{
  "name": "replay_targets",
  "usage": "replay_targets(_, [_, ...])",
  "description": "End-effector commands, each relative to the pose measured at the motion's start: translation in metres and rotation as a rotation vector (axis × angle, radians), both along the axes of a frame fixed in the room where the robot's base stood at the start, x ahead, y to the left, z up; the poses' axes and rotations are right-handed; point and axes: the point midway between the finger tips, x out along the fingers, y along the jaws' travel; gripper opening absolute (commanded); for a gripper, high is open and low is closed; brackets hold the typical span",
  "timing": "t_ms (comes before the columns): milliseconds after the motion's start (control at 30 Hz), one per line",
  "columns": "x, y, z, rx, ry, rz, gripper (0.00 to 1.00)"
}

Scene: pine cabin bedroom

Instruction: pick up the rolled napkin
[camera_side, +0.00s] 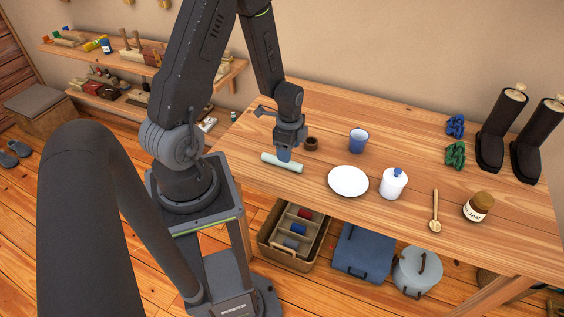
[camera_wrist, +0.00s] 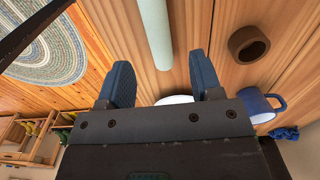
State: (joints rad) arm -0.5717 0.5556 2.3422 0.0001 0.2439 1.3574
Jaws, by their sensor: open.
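In the wrist view the napkin (camera_wrist: 154,32) runs from the top edge down into the gap between my fingers. My gripper (camera_side: 284,155) points down over the middle of the napkin, its blue fingertips covering part of it. In the wrist view my gripper (camera_wrist: 163,82) has its two blue fingers well apart, with nothing held between them. I cannot tell whether the fingertips touch the napkin.
A brown ring-shaped piece (camera_side: 311,144) stands close behind the gripper. A white plate (camera_side: 348,181), a blue mug (camera_side: 358,141) and a white lidded jar (camera_side: 392,185) stand to the right. A wooden spoon (camera_side: 435,212) and jam jar (camera_side: 478,207) are farther right. The table's back left is clear.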

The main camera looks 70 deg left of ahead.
Motion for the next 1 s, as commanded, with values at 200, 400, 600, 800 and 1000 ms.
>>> replay_targets(200, [-0.001, 0.000, -0.014, -0.001, 0.003, 0.001, 0.59])
replay_targets(400, [-0.002, 0.000, -0.042, -0.001, 0.004, 0.001, 0.59])
replay_targets(600, [-0.001, 0.001, -0.055, 0.001, 0.001, 0.001, 0.59])
replay_targets(800, [-0.001, 0.001, -0.056, 0.001, 0.000, 0.001, 0.59])
replay_targets(1000, [-0.001, 0.001, -0.055, 0.001, 0.000, 0.001, 0.42])
